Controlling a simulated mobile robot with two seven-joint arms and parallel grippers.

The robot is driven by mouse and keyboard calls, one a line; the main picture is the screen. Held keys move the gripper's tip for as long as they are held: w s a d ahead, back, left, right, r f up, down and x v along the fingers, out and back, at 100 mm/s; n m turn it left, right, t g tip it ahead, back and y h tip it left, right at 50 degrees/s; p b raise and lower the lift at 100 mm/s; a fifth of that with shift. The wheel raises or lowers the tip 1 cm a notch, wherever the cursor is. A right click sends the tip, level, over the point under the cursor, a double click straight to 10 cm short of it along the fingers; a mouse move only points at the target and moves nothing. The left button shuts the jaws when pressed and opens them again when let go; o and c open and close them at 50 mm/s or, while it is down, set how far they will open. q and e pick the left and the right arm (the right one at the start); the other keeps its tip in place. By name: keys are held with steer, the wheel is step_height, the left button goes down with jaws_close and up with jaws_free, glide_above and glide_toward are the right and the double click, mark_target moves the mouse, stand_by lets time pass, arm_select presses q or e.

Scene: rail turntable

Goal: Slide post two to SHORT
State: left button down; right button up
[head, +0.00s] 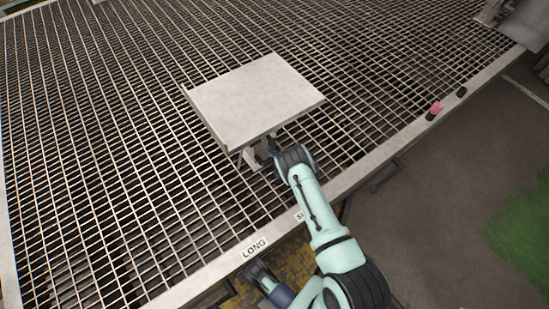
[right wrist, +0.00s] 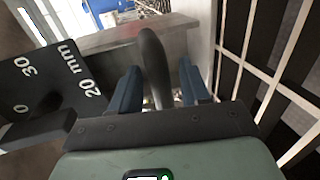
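My right gripper (head: 262,152) reaches under the front edge of a pale flat plate (head: 255,100) in the head view. In the right wrist view its two blue fingers (right wrist: 160,88) stand apart on either side of a dark rounded upright piece (right wrist: 153,58), with a narrow gap at the right finger. Whether this piece is post two I cannot tell. A LONG label (head: 254,247) is on the grating's front rim; a second label (head: 299,216), starting with S, is mostly hidden by my right arm.
The metal grating (head: 90,150) spreads widely around the plate. A dark plate (right wrist: 50,85) marked 0, 30 and 20 mm lies left in the wrist view.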

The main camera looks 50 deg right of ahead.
arm_select(q)
steer(key=s+d+r+g+p, duration=0.1)
steer(key=s+d+r+p, duration=0.1)
steer(key=s+r+p, duration=0.1)
steer(key=shift+s+d+r+g+h, duration=0.25)
steer(key=shift+s+r+g+h, duration=0.2)
steer(key=shift+s, duration=0.65)
arm_select(e)
steer(key=v, duration=1.3)
steer(key=shift+s, duration=0.15)
